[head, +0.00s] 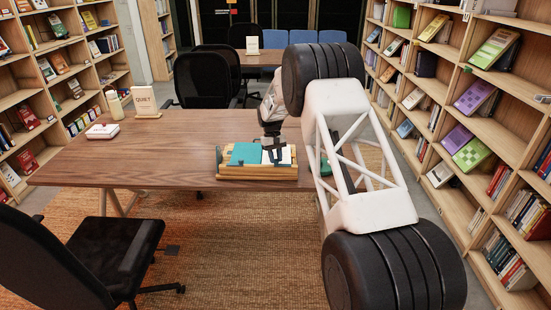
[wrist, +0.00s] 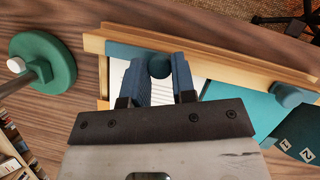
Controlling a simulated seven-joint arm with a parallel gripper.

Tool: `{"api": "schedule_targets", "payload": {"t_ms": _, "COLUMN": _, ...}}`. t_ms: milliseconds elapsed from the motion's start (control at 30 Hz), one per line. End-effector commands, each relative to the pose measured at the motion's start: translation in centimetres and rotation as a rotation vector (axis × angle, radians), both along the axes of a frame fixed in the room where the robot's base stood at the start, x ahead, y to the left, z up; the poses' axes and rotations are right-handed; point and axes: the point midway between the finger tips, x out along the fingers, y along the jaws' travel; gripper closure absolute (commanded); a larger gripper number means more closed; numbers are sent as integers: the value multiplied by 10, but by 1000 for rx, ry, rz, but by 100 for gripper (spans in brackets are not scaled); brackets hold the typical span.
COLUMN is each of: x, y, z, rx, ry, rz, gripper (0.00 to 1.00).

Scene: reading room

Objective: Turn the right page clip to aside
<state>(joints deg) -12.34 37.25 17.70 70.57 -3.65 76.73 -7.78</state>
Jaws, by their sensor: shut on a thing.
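A wooden book stand (head: 258,173) near the table's front edge holds an open book with a teal left page (head: 244,154) and a white right page (wrist: 202,86). Its wooden rail (wrist: 225,55) shows in the wrist view. My gripper (head: 275,156) is over the right half of the book. In the wrist view its blue fingers (wrist: 158,72) are shut on the round dark teal knob of the right page clip (wrist: 159,65). Part of that clip is hidden by the fingers. The left page clip (wrist: 288,95) lies at the teal page, apart from my gripper.
A green round base with a post (wrist: 42,62) stands on the table beside the stand, close to my gripper. A white box (head: 102,131), a bottle (head: 114,104) and a QUIET sign (head: 147,104) are at the table's left. The table's middle (head: 185,150) is clear.

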Motion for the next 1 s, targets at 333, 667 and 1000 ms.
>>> {"api": "schedule_targets", "payload": {"t_ms": 333, "x": 0, "y": -1, "z": 0, "rx": 0, "ry": -1, "rz": -1, "gripper": 68}}
{"api": "schedule_targets", "payload": {"t_ms": 667, "x": 0, "y": 0, "z": 0, "rx": 0, "ry": 0, "rz": 0, "gripper": 50}}
{"api": "schedule_targets", "payload": {"t_ms": 1000, "x": 5, "y": 2, "z": 13, "rx": 0, "ry": -1, "rz": 0, "gripper": 50}}
